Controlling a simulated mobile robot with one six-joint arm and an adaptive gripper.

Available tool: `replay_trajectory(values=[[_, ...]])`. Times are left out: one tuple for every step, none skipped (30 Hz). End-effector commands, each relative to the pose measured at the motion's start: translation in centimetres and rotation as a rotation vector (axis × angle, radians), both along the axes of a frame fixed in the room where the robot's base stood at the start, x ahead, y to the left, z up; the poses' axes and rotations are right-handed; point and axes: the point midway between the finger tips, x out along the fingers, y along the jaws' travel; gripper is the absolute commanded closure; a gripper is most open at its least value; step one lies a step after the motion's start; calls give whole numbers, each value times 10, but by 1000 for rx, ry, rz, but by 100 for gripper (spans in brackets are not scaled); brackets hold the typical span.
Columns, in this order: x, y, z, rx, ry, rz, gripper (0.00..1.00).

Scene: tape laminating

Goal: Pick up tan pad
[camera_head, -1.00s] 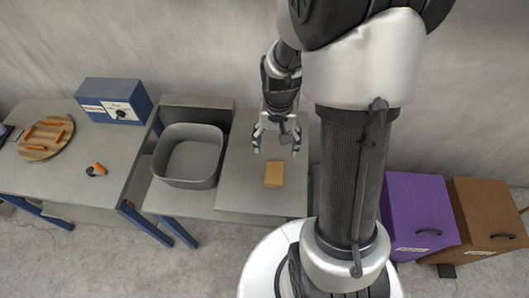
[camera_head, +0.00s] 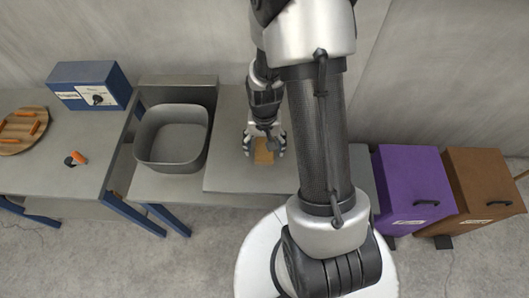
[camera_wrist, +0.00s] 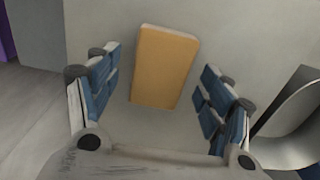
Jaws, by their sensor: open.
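The tan pad (camera_head: 264,153) is a small rectangular block lying on the grey worktop (camera_head: 228,172). My gripper (camera_head: 264,150) is open, with its fingers at either side of the pad in the head view. In the wrist view the pad (camera_wrist: 164,66) lies ahead, between the two blue-padded fingers of my gripper (camera_wrist: 158,98) and partly beyond their tips. A gap shows between the pad and each finger. The pad's far part is partly hidden by my gripper in the head view.
A grey bin (camera_head: 172,138) stands left of the worktop; a curved grey wall shows at the right of the wrist view. Further left are a blue box (camera_head: 90,86), a round wooden board (camera_head: 22,128) and an orange-and-black item (camera_head: 75,159). Purple (camera_head: 412,185) and brown (camera_head: 482,190) cabinets stand right.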

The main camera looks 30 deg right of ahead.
Motion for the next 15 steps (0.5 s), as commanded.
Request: replay_trajectory(values=[[0,0,-10,1,1,0,27],[0,0,-12,0,0,0,27],[0,0,-13,-1,-1,0,27],[0,0,-13,-1,-1,0,27],[1,0,-13,-1,-2,0,27],[1,0,-12,-1,-2,0,27],[1,0,-12,-1,-2,0,27],[1,0,-11,-1,-2,0,27],[1,0,-11,-1,-2,0,27],[1,0,-11,-1,-2,0,29],[1,0,-11,-1,-2,0,31],[1,0,-11,-1,-2,0,33],[1,0,-11,-1,-2,0,35],[1,0,-11,-1,-2,0,37],[1,0,-11,-1,-2,0,40]])
